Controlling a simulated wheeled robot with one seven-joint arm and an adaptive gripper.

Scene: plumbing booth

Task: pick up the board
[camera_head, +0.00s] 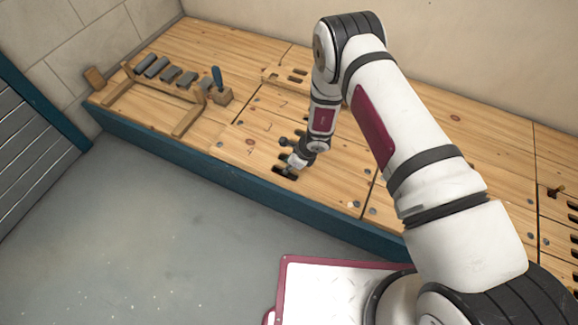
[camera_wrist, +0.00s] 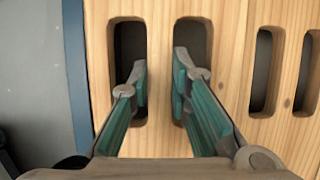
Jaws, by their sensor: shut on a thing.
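The board is a light wooden panel (camera_head: 330,190) with dark oblong slots, set level in the bench top near its front edge. Its grain and paired slots also fill much of the wrist view (camera_wrist: 226,40). My gripper (camera_head: 287,166) reaches down to the slots. In the wrist view my gripper (camera_wrist: 159,85) has one finger at each of two neighbouring slots, shut on the wooden strip between them. The fingertips are partly down in the slots, so their depth is hidden. I see no clear gap showing the board lifted.
A wooden rack (camera_head: 150,82) with several grey blocks stands at the left of the bench. A blue-handled tool (camera_head: 217,78) stands in a small wooden block beside it. Another slotted panel (camera_head: 553,215) lies at the far right. Grey floor (camera_head: 150,220) is clear in front.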

